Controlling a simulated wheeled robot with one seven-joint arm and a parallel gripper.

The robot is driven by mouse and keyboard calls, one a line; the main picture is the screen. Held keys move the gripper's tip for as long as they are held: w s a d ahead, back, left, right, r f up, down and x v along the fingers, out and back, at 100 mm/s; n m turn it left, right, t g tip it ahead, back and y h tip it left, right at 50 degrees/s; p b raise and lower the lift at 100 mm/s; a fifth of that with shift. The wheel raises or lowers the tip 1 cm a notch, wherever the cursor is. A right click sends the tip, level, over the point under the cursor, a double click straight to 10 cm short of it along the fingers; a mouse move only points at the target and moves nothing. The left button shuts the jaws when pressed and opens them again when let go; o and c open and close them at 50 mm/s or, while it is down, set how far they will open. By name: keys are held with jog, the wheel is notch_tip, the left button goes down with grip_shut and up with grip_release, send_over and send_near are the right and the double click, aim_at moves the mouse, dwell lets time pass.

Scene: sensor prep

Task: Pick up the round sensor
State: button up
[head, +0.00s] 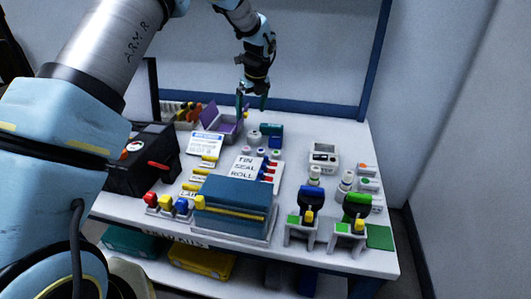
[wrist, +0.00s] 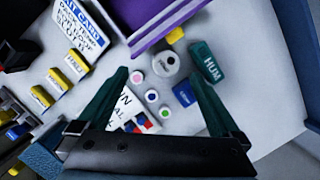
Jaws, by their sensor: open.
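A light grey round piece (wrist: 166,65), likely the round sensor, stands on the white table in the wrist view. It also shows in the head view (head: 254,137). Its top has a small dark centre. My gripper (head: 251,101) hangs above the back of the table, fingers pointing down. In the wrist view my gripper (wrist: 159,73) is open, with a green finger on each side of the picture and the round piece between the fingertips. Nothing is held. The height gap is hard to judge.
A teal block marked HUM (wrist: 208,62) and a blue block (wrist: 184,94) stand close right of the round piece. Small coloured-top discs (wrist: 152,96) lie below left. A purple open box (head: 224,123) is close by. A blue case (head: 232,192) stands nearer the front.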

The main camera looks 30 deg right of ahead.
aim_at(254, 133)
jog(key=shift+s+d+f+m, duration=0.25)
jog(key=shift+d+f+m, duration=0.25)
jog(key=shift+d+f, duration=0.25)
jog(key=x, duration=0.4)
jog(key=shift+w+d+f, duration=0.1)
jog(key=shift+f, duration=0.3)
jog(key=x, duration=0.5)
jog(key=shift+s+f, duration=0.25)
jog(key=shift+s, duration=0.1)
jog(key=c, duration=1.3)
